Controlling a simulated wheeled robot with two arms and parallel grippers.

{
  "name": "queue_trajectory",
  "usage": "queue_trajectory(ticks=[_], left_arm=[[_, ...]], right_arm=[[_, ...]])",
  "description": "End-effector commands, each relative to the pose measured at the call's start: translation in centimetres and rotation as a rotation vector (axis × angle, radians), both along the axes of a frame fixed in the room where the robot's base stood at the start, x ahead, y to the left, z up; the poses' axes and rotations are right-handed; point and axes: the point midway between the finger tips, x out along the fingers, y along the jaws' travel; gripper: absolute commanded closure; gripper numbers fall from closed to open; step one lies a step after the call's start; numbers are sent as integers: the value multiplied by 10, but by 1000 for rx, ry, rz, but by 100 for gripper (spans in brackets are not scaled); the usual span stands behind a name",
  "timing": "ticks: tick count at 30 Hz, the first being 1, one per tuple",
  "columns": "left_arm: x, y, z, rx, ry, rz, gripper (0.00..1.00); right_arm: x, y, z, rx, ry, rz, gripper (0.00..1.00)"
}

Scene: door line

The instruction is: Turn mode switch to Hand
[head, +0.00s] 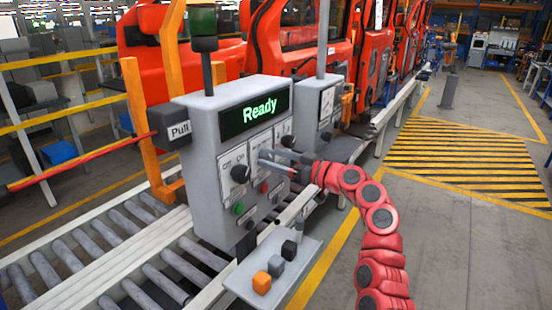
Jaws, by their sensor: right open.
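A grey control box (207,140) stands in the middle, with a lit display (254,110) that reads "Ready". A black rotary knob (240,174) sits on its left plate, under small lettering that seems to read "Off" and "On". Another dark knob (287,141) shows at the right end of the panel. My right gripper (268,158) is open in front of the middle plate, fingers pointing left at the panel. It covers part of that plate, so I cannot tell which switch is the mode switch or how it is set. My left gripper is out of view.
A green button (239,208) and a red one (264,187) sit low on the panel. A small shelf (285,285) with blocks juts out below. A red bar (95,151) meets the "Pull" box at left.

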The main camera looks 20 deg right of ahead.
Motion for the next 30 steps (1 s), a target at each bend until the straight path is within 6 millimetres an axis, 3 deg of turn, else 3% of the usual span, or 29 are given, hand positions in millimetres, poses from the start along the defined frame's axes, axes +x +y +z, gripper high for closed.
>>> queue_trajectory(ticks=[2,14,23,30], left_arm=[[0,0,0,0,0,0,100],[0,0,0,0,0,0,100],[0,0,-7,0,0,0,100],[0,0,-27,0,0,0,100]], right_arm=[[0,0,0,0,0,0,26],[0,0,0,0,0,0,98],[0,0,-1,20,13,0,100],[0,0,-2,111,82,-1,100]])
